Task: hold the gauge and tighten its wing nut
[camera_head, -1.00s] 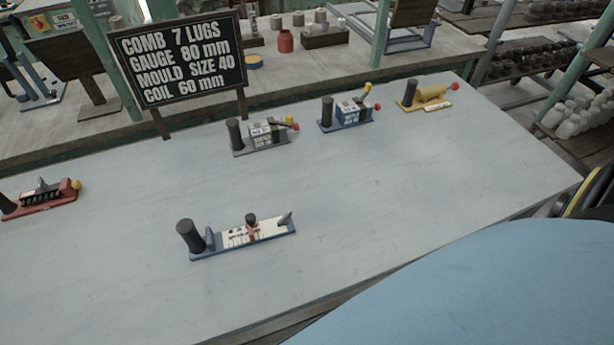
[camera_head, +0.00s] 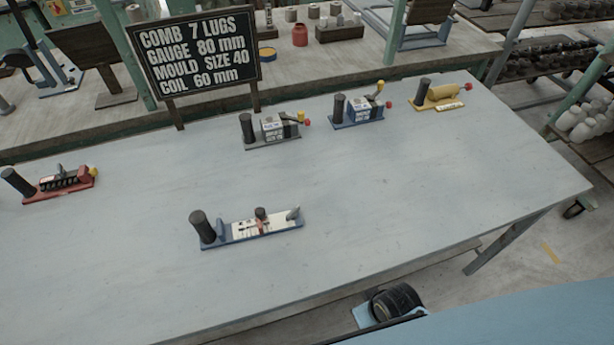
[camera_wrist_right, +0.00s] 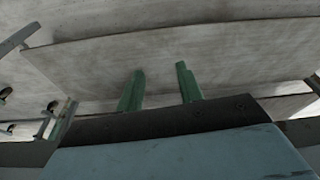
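The gauge (camera_head: 252,229) lies on the near part of the table in the head view. It has a blue base, a white scale plate, an upright black handle (camera_head: 202,227) at its left end and a grey upright piece at its right end. The scale reading is too small to tell. My right gripper (camera_wrist_right: 160,85) shows in the right wrist view with its two green fingers apart and nothing between them. My left gripper is not in view.
A sign (camera_head: 195,52) reads gauge 80 mm. A red comb tool (camera_head: 68,184), a grey tool (camera_head: 272,130), a blue tool (camera_head: 357,110) and a yellow tool (camera_head: 440,96) stand on the table (camera_head: 400,190). The tabletop around the gauge is clear.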

